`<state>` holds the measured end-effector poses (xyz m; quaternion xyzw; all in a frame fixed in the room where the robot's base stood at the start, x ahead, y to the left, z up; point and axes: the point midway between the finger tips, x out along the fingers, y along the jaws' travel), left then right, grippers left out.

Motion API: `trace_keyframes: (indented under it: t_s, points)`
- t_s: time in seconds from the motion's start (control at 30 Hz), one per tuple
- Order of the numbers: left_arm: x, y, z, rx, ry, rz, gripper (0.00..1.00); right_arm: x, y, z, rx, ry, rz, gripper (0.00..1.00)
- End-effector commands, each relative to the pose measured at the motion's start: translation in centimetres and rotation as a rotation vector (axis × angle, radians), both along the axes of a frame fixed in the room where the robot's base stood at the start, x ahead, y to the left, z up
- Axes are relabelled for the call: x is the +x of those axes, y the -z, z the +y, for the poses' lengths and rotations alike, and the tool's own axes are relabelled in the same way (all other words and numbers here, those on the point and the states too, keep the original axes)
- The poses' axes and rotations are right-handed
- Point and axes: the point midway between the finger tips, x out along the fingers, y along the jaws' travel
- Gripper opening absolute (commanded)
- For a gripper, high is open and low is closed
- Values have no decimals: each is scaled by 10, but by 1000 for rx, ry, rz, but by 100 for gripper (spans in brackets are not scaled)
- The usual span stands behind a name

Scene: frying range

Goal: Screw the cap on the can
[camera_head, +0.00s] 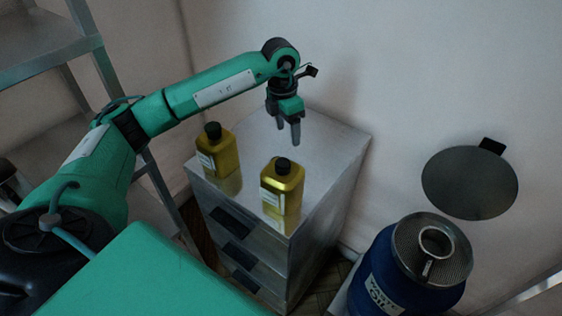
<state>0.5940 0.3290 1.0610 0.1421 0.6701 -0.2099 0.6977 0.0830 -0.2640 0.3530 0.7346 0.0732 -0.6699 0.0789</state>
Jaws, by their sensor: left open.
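Two yellow-gold cans stand upright on the metal cabinet top. The nearer can (282,192) is at the front, with a black cap (283,165) on its neck. The other can (218,157) is to the left and also has a black cap (213,130) on top. I cannot tell how tightly either cap sits. My left gripper (288,134) points down with its fingers apart and empty, above and behind the nearer can, touching neither can. My right gripper is out of view.
The metal drawer cabinet (325,150) has free room on its back and right side. A blue drum (385,282) with a strainer (455,256) on top stands at the lower right. A dark round lid (470,183) is by the wall. Metal shelving (45,45) stands at the left.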

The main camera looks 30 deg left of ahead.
Motion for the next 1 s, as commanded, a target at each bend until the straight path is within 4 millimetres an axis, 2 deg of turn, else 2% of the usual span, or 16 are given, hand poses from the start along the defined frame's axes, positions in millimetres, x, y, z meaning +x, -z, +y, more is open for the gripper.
trace_keyframes:
  t_s: [0.03,0.1,0.2,0.57,0.67,0.9,1.0]
  points:
    - [1,-3,12,39,-13,2,65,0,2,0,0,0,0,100]
    - [0,-6,22,76,-25,11,65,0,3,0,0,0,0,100]
    - [-1,-9,29,103,-34,16,65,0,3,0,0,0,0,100]
    - [-1,-7,29,104,-35,19,65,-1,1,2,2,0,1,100]
    - [-1,5,29,103,-34,21,65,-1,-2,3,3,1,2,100]
    - [-2,52,29,102,-34,22,65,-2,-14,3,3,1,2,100]
    - [-1,66,29,102,-36,20,65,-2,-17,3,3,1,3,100]
